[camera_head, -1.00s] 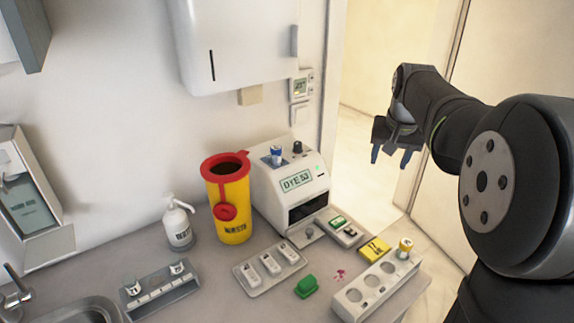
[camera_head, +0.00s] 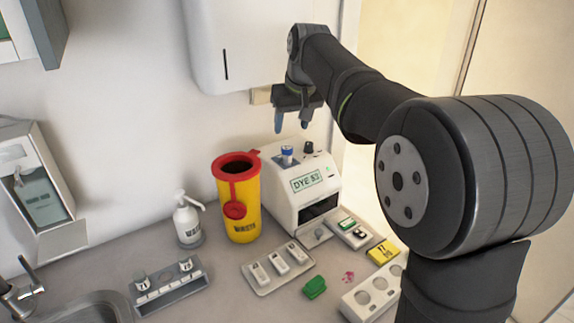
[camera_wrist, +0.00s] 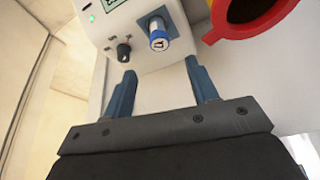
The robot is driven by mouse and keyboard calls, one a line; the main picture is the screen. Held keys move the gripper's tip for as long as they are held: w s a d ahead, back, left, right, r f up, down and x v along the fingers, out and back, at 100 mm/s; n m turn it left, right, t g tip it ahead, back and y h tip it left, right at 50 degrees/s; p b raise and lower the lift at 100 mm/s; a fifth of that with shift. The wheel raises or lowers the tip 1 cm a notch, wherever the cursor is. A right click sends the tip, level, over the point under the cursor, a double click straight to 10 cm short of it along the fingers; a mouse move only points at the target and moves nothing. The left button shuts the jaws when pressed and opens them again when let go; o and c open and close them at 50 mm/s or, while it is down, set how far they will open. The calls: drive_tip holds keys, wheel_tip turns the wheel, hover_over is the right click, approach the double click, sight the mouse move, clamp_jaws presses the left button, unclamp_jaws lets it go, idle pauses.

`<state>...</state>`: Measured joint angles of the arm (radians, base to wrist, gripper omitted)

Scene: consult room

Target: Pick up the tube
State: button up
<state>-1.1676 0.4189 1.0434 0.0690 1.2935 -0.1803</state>
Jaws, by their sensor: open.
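A tube with a blue cap (camera_head: 287,153) stands upright in the top of the white machine (camera_head: 291,205) marked DYE 53. In the wrist view the tube (camera_wrist: 159,36) shows its blue cap and white label, ahead of the gap between my fingers. My gripper (camera_head: 292,126) is open and empty, fingers pointing down, above the machine's top and apart from the tube. Both blue fingers also show in the wrist view, and the gap between them (camera_wrist: 160,72) is empty.
A yellow waste bin (camera_head: 242,208) with a red rim stands left of the machine. A black knob (camera_head: 308,147) is on the machine right of the tube. A wall dispenser (camera_head: 225,50) hangs behind. A tray (camera_head: 263,288), green block (camera_head: 314,287) and white rack (camera_head: 362,305) lie in front.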

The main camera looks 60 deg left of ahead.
sight(287, 147)
drive_tip(key=x, duration=1)
drive_tip(key=shift+r, duration=0.1)
clamp_jaws()
